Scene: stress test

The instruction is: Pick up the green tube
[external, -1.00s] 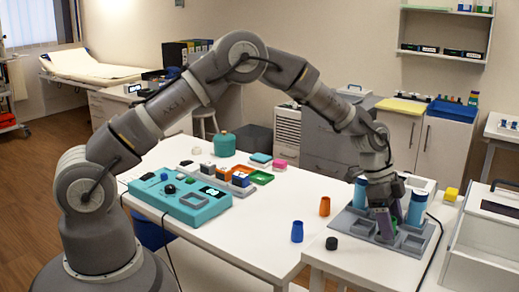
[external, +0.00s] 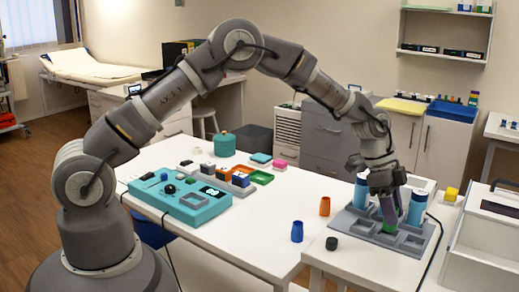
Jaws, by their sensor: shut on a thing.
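My gripper (external: 388,213) is at the grey rack (external: 418,240) on the right-hand white table, pointing down. It is shut on the green tube (external: 389,229), which shows as green at its lower end between and below the fingers. The fingers hide most of the tube. It looks upright, and I cannot tell whether its bottom is clear of the rack. A blue tube (external: 361,194) stands in the rack to the left of the gripper, and another blue tube (external: 417,206) stands to the right.
A black cap (external: 332,243) lies left of the rack. A yellow block (external: 451,194) is behind the rack. A clear-fronted white box (external: 490,240) stands close on the right.

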